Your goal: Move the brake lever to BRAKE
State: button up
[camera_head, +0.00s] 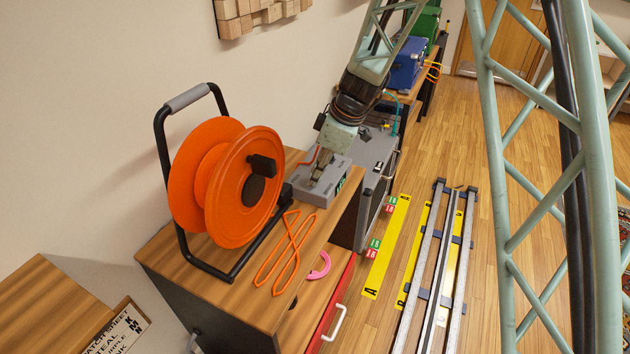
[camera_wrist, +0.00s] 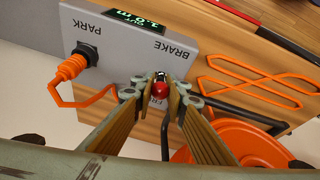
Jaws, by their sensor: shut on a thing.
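The grey brake box (camera_wrist: 125,40) stands on the wooden bench top, and it also shows in the head view (camera_head: 322,194). Its PARK and BRAKE labels appear upside down in the wrist view, PARK at the left and BRAKE at the right. The brake lever (camera_wrist: 160,90) has a red knob and rises near the box edge, closer to the BRAKE label. My gripper (camera_wrist: 161,96) is shut on the red knob, one finger on each side. It reaches down over the box in the head view (camera_head: 317,181), where the lever is hidden. The lever's base is partly hidden.
An orange cable reel (camera_head: 212,185) on a black frame stands close left of the box. An orange plug (camera_wrist: 70,69) with a cable sits in the box. A looped orange cord (camera_head: 285,255) and a pink hook (camera_head: 320,266) lie on the bench. A grey case (camera_head: 368,158) stands behind.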

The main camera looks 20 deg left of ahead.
jog(key=shift+b, duration=0.6)
jog(key=o, duration=0.9)
jog(key=shift+d, duration=0.1)
jog(key=shift+r, duration=0.1)
jog(key=shift+v, duration=5.95)
jog(key=shift+d, duration=0.25)
